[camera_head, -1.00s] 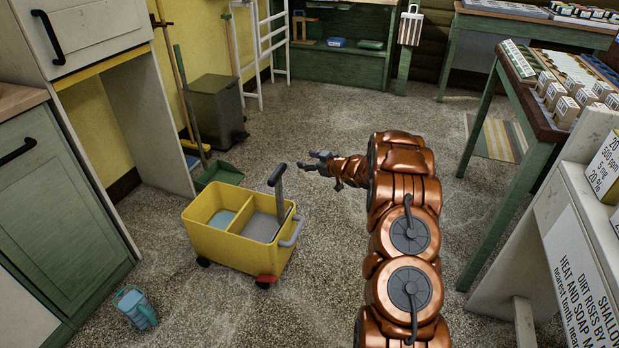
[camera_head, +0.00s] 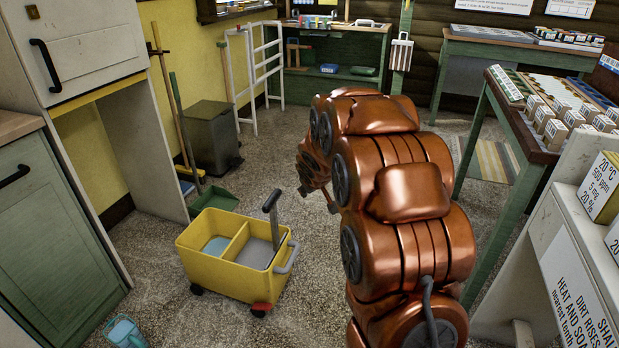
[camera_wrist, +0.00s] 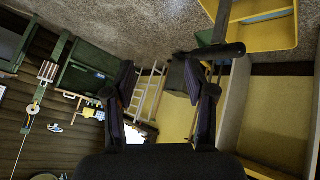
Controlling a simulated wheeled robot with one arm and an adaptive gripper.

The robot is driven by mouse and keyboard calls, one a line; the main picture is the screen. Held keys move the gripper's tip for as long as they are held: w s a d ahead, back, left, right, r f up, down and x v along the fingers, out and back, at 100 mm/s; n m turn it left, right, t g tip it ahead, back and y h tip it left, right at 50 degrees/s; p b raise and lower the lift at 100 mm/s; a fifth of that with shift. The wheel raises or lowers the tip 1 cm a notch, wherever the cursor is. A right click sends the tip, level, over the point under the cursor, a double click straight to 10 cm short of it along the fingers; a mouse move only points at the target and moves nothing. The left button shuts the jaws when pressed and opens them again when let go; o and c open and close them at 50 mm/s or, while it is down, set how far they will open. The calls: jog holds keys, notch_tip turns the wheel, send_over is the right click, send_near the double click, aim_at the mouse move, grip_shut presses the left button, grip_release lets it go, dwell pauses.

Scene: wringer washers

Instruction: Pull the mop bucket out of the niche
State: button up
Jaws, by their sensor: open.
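The yellow mop bucket (camera_head: 222,272) stands upright on the speckled floor in front of the niche (camera_head: 92,140), clear of it. It has two compartments, small dark wheels, a grey side handle (camera_head: 287,257) and a dark upright lever (camera_head: 271,201). My gripper (camera_wrist: 168,83) is open and empty in the wrist view. There the bucket (camera_wrist: 270,25) shows at upper right, and its dark lever (camera_wrist: 218,50) appears close to the right finger; I cannot tell whether they touch. In the head view my copper arm hides most of the gripper.
A green dustpan (camera_head: 214,197) lies behind the bucket, near a grey bin (camera_head: 212,140) and leaning poles. A blue watering can (camera_head: 125,332) stands at front left. A green-legged table (camera_head: 520,190) is at right. Floor left of the bucket is open.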

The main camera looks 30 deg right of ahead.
jog(key=s+a+r+g+y, duration=0.1)
jog(key=s+a+g, duration=0.2)
jog(key=s+a, duration=0.4)
jog(key=s+a+r+g+y, duration=0.1)
jog(key=s+a+g, duration=0.3)
jog(key=s, duration=1.9)
jog(key=s+a+r+g+y, duration=0.1)
jog(key=s+a+g, duration=0.3)
jog(key=s+a, duration=0.8)
jog(key=s, duration=0.3)
jog(key=shift+s+y, duration=0.4)
jog(key=shift+c, duration=0.2)
